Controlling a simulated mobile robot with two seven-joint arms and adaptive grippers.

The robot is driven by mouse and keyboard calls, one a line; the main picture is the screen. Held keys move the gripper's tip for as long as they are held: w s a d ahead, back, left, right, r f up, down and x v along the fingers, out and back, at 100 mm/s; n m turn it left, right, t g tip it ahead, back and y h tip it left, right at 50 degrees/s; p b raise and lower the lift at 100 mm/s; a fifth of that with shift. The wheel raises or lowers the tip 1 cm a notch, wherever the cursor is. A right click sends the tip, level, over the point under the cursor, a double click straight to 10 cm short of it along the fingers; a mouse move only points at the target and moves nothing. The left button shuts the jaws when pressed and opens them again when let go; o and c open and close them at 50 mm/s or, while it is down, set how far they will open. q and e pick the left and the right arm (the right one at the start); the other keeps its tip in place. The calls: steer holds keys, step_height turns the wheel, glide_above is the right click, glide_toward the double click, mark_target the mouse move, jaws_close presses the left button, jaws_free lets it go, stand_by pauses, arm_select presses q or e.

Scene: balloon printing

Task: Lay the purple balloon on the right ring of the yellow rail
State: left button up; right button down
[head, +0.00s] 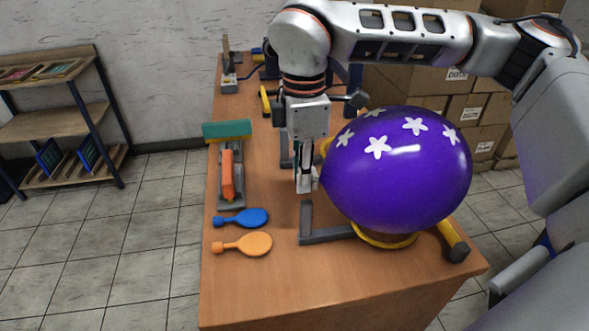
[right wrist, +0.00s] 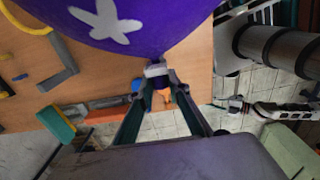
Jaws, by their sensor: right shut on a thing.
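The purple balloon (head: 398,172), inflated and printed with white stars, is held over the right side of the table. My right gripper (head: 306,182) is shut on the balloon's neck at its left end. In the right wrist view the gripper (right wrist: 157,76) pinches that end, with the purple balloon (right wrist: 130,20) beyond it. A yellow ring (head: 385,241) of the rail shows just under the balloon, mostly hidden by it. I cannot tell whether balloon and ring touch. The yellow rail (head: 447,232) shows its near end at the right. My left gripper is not in view.
A blue flat balloon (head: 243,217) and an orange flat balloon (head: 246,244) lie at the table's left. Behind them is an orange-and-grey tool (head: 229,178) with a teal head. A grey bracket (head: 318,237) stands beside the ring. The table's front (head: 290,295) is clear.

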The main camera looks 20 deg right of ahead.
mark_target(305, 202)
steer(key=shift+s+d+f, duration=0.1)
steer(key=shift+d+f, duration=0.1)
steer(key=shift+d, duration=0.15)
steer(key=shift+d+f, duration=0.1)
steer(key=shift+f, duration=0.15)
steer(key=shift+f+b, duration=0.95)
steer(key=shift+b, duration=0.1)
steer(key=shift+f+b, duration=0.55)
steer(key=shift+f, duration=0.15)
steer(key=shift+f, duration=0.1)
steer(key=c, duration=1.8)
jaws_free()
steer(key=shift+c, duration=0.2)
